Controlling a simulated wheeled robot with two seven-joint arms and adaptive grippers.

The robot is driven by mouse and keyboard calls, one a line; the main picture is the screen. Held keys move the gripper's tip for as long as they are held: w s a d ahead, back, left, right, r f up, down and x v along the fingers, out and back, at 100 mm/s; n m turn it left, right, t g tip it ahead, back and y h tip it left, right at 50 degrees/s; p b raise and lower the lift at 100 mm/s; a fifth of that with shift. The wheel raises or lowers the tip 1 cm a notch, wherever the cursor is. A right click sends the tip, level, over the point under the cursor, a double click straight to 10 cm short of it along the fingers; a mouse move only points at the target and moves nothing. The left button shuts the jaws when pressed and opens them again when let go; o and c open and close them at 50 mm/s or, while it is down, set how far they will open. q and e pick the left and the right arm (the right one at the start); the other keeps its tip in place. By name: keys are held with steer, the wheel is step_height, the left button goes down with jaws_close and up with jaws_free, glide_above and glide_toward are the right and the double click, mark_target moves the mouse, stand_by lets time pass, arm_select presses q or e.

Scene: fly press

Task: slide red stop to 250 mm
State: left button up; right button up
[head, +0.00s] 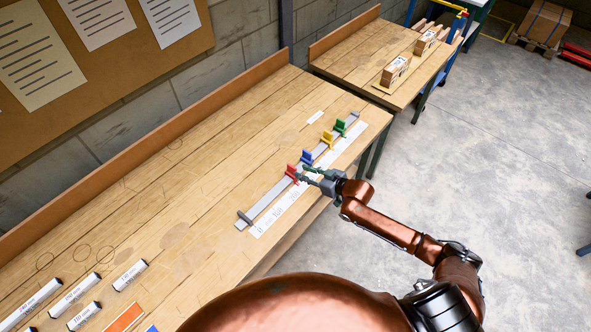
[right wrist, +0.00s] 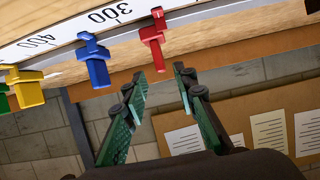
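The red stop (head: 292,171) sits on a grey rail (head: 270,196) on the workbench, nearest the rail's end block in the head view. In the right wrist view the red stop (right wrist: 152,40) is just beyond my fingertips, slightly right of the "300" mark on the white scale (right wrist: 75,32). My right gripper (head: 306,174) is beside the red stop; in the wrist view its green-padded fingers (right wrist: 161,76) are apart with nothing between them. I cannot tell the exact scale reading. My left gripper is not in view.
Blue (head: 306,157), yellow (head: 327,138) and green (head: 340,126) stops stand farther along the rail, the blue one close to the red. Labelled white blocks (head: 75,294) lie at the lower left. A second table (head: 350,62) with boxes stands behind.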

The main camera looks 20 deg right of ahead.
steer(key=v, duration=0.5)
stand_by(0.4)
steer(key=shift+g+h, duration=0.3)
steer(key=shift+g, duration=0.2)
steer(key=s+a+f, duration=0.2)
steer(key=s, duration=0.1)
steer(key=s+a+f, duration=0.1)
steer(key=shift+s+a+f, duration=0.15)
steer(key=shift+s+f, duration=0.15)
steer(key=shift+s, duration=0.1)
steer(key=s+d+f+m+g+h, duration=0.1)
steer(key=s+d+m+g+h, duration=0.15)
steer(key=s, duration=0.75)
steer(key=s+d+f+m+g+h, duration=0.1)
steer(key=s+d+f+g+h, duration=0.15)
steer(key=s, duration=0.85)
steer(key=s+d+f+m+g+h, duration=0.1)
steer(key=s+d+m+g+h, duration=0.15)
steer(key=s, duration=0.75)
step_height(320, 180, down, 30)
steer(key=s+n+g+y+b, duration=0.1)
steer(key=s, duration=0.1)
steer(key=s+f+g+b, duration=0.1)
steer(key=s+f, duration=1.7)
steer(key=s, duration=0.1)
steer(key=shift+a+f+n, duration=0.3)
steer(key=shift+a+f, duration=0.05)
